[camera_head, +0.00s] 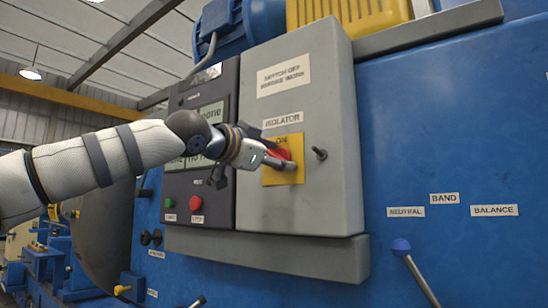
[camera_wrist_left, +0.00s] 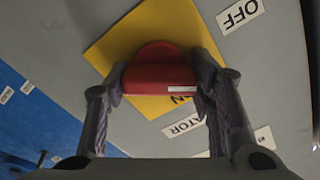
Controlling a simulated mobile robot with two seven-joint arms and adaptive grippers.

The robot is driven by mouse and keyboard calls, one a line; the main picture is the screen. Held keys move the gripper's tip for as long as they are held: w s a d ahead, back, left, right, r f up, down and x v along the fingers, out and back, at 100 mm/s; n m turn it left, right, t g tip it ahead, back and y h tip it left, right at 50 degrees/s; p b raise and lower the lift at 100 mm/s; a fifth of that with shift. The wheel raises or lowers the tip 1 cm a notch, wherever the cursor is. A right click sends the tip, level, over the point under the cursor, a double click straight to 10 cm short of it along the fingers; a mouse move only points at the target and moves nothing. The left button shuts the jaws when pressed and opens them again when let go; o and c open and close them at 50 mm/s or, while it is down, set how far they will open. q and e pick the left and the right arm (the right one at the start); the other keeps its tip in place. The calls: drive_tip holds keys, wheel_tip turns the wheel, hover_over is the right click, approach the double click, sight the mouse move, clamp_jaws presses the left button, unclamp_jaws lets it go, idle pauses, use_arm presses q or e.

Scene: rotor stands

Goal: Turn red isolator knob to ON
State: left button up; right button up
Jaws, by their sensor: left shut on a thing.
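The red isolator knob (camera_head: 284,154) sits on a yellow plate (camera_head: 270,178) on the grey switch box. My left gripper (camera_head: 277,158) reaches it from the left and partly covers it. In the left wrist view the red knob (camera_wrist_left: 155,72) is between the two fingers of my left gripper (camera_wrist_left: 160,84), which are shut on its sides. A white mark (camera_wrist_left: 182,89) shows at the right end of the knob's ridge. The yellow plate's "N" lettering (camera_wrist_left: 180,99) appears upside down just below it. An "OFF" label (camera_wrist_left: 240,14) is at the upper right.
A bolt-like black handle (camera_head: 320,153) sticks out right of the knob. A dark control panel (camera_head: 203,186) with displays and green and red buttons is to the left. A blue-knobbed lever (camera_head: 403,249) stands at the lower right.

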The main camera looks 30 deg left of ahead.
use_arm(q)
drive_tip(key=m, duration=0.5)
drive_tip(key=shift+m, duration=0.3)
drive_tip(key=m, duration=0.4)
drive_tip(key=shift+m, duration=0.7)
drive_tip(key=o, duration=1.2)
drive_tip(key=shift+f, duration=0.1)
drive_tip(key=shift+c, duration=0.2)
drive_tip(key=shift+s, duration=0.1)
drive_tip(key=s, duration=1.1)
drive_tip(key=shift+s+a, duration=0.4)
drive_tip(key=shift+a, duration=0.05)
